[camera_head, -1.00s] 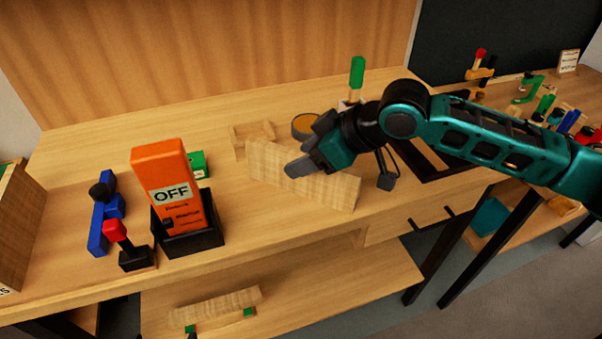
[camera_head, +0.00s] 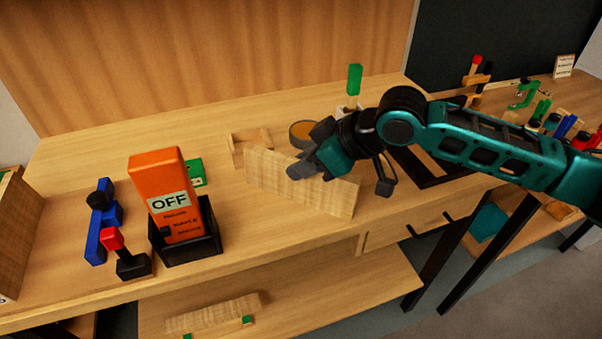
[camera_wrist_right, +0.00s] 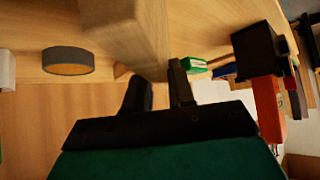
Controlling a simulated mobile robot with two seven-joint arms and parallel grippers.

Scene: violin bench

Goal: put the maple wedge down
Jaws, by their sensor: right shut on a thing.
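The maple wedge (camera_head: 330,198) is a long pale wooden piece standing on edge on the bench, right of the orange box. My right gripper (camera_head: 302,168) reaches its upper edge from the right and is shut on it, one dark finger against the front face. In the right wrist view the wedge (camera_wrist_right: 130,30) runs up from the two dark fingertips (camera_wrist_right: 158,78). The far finger's contact is hidden in the head view. The wedge's underside appears to be at the bench top; I cannot tell whether it bears fully. My left gripper is not in view.
Behind the wedge are a small wooden block piece (camera_head: 247,140) and a round amber-topped tin (camera_head: 303,132). An orange OFF box (camera_head: 168,190) stands in a black holder at left. Bare bench top (camera_head: 270,225) lies in front. Another wooden piece (camera_head: 215,312) is on the lower shelf.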

